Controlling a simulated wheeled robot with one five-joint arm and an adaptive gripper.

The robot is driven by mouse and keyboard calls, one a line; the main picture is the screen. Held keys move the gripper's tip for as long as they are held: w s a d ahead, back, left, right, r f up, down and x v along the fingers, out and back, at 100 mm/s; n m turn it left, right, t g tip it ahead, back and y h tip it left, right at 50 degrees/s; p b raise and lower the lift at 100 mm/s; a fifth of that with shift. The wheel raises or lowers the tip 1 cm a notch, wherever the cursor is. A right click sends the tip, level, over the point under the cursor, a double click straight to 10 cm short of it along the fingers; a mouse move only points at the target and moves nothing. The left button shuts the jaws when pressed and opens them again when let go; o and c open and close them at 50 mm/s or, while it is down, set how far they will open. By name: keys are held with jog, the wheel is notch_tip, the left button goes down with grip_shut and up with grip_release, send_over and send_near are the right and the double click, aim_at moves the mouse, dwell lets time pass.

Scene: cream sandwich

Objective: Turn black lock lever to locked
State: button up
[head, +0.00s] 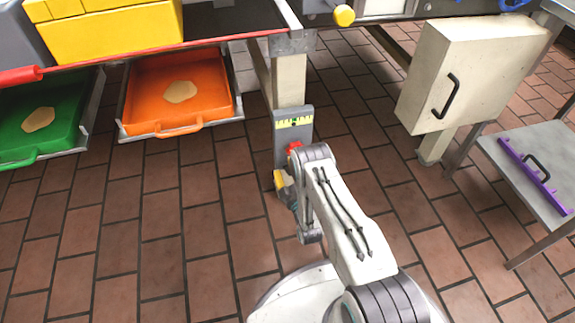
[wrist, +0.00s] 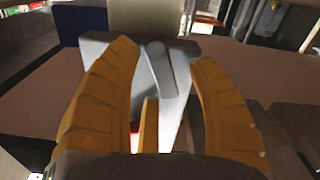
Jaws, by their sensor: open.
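A grey plate (head: 293,130) with a yellow-green marked strip is fixed to a cream post. In the wrist view the plate (wrist: 102,48) faces me and carries a rounded grey lever (wrist: 161,68), which looks grey rather than black. My gripper (wrist: 160,55) is open, with its yellow fingers on either side of the lever; I cannot tell whether they touch it. In the head view my gripper (head: 281,180) is at the plate's lower part, partly hidden by my arm. The lever cannot be made out there. A small red part (head: 293,148) shows beside my wrist.
Orange (head: 205,95) and green (head: 45,110) trays hang under the table at left. A cream cabinet (head: 480,75) with a black handle stands right. A low grey table (head: 540,160) bears a purple bar with a dark handle. Brick floor around my arm is clear.

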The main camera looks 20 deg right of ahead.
dwell(0.3)
grip_shut()
dwell(0.4)
